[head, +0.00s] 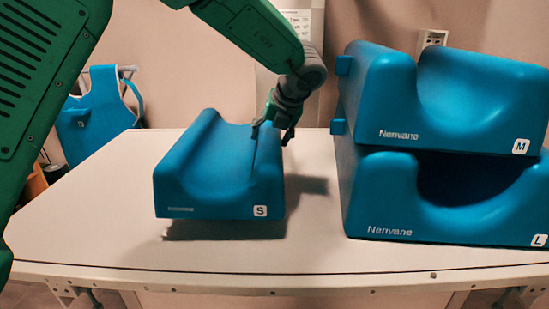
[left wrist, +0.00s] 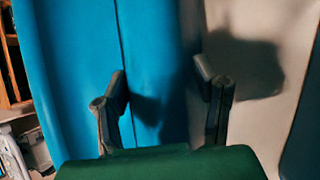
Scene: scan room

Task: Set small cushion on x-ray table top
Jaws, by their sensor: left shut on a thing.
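The small blue cushion (head: 215,165), marked S, has a trough along its top. It is over the pale table top (head: 95,205), roughly level, and the shadow under its front edge suggests a small gap below. My left gripper (head: 275,128) is shut on the cushion's right-hand wall, coming from above. In the left wrist view the fingers (left wrist: 162,88) straddle the blue wall of the cushion (left wrist: 75,70). Part of the far finger is hidden in the head view. My right gripper is not in view.
Two larger blue cushions stand stacked at the right, M (head: 450,110) on top of L (head: 440,215). A blue apron (head: 95,120) hangs behind the table at the left. The table's left part and front strip are clear.

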